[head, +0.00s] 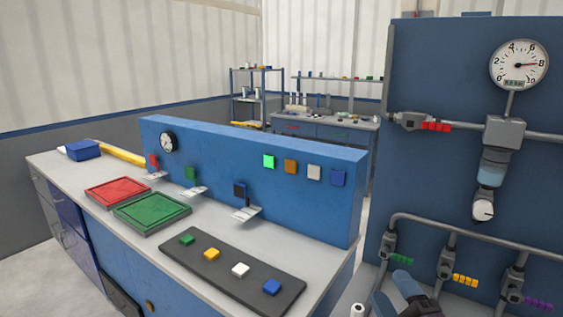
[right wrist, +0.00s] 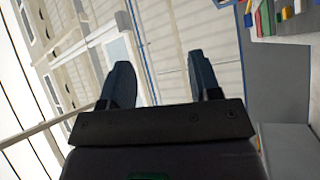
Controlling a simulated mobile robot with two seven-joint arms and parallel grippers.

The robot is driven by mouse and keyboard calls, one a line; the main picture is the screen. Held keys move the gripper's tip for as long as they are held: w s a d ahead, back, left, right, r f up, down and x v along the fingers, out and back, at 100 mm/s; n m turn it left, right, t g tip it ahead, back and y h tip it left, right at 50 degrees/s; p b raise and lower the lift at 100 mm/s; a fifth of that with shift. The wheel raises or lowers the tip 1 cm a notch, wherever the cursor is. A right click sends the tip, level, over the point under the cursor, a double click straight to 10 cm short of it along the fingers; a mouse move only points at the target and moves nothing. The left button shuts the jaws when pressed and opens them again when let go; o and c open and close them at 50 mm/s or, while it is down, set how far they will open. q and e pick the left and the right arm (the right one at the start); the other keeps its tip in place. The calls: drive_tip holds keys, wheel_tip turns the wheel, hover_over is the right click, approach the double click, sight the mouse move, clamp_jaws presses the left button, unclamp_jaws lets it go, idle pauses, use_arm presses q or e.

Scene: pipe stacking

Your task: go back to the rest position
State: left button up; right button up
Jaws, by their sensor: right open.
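My right gripper (head: 393,291) shows at the bottom of the head view, right of centre, in front of the blue pipe panel (head: 440,75). Its dark blue fingers are cut off by the picture's lower edge. In the right wrist view the two fingers of my right gripper (right wrist: 158,62) stand well apart with nothing between them. The gripper is open and empty. My left gripper is not in view.
A workbench (head: 95,165) with a blue backboard (head: 225,165) stands at left. It carries a red tray (head: 118,180), a green tray (head: 188,213) and a dark strip (head: 190,262) with several coloured blocks. Pipes with valves and a gauge (head: 518,64) are on the panel.

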drive_tip(key=s+d+f+m+g+h, duration=0.8)
drive_tip(key=s+d+f+m+h, duration=0.15)
drive_tip(key=f+m, duration=0.3)
drive_tip(key=s+a+f+m+g+y, duration=0.1)
drive_tip(key=s+f+m+g+y, duration=0.1)
drive_tip(key=s+f+g, duration=0.45)
drive_tip(key=s+f+m+g+y, duration=0.1)
drive_tip(key=s+f+m+g, duration=0.15)
drive_tip(key=s, duration=0.75)
drive_tip(key=w+f+n+t, duration=0.1)
drive_tip(key=w+f+t, duration=0.6)
drive_tip(key=f+t, duration=0.1)
drive_tip(key=shift+f+y, duration=0.45)
drive_tip(key=shift+f, duration=0.45)
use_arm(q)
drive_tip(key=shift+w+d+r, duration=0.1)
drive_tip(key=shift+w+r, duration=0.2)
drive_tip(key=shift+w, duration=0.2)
use_arm(e)
drive_tip(key=shift+w, duration=0.1)
drive_tip(key=shift+a, duration=0.1)
